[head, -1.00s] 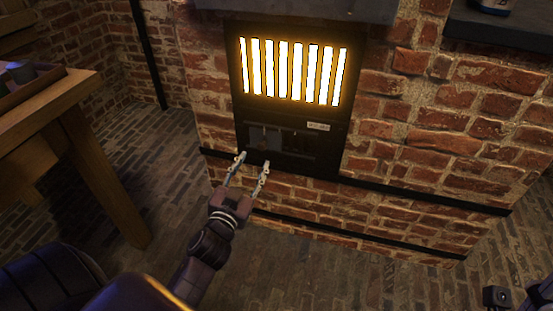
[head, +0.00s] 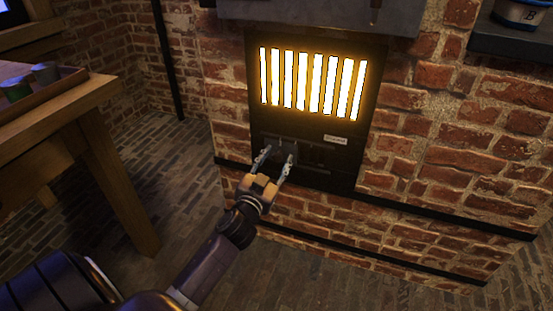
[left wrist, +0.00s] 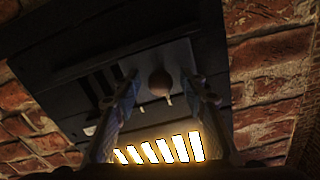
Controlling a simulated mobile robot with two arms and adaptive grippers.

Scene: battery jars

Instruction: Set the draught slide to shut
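The draught slide is in the black stove front (head: 350,170), below the glowing grate. Its round brown knob (left wrist: 160,82) shows in the left wrist view, with dark slots (left wrist: 100,84) to its left in that picture. In the head view the knob is hard to make out between my fingers. My left gripper (head: 277,156) reaches up to the panel with its fingers apart. In the left wrist view its two fingers (left wrist: 160,92) stand on either side of the knob, with gaps visible, so it is open. My right gripper is out of view.
The grate (head: 311,83) glows bright just above the slide. A small label plate (head: 335,140) sits right of my gripper. Brick wall (head: 440,175) surrounds the stove front. A wooden table (head: 75,125) with a tray stands at the left.

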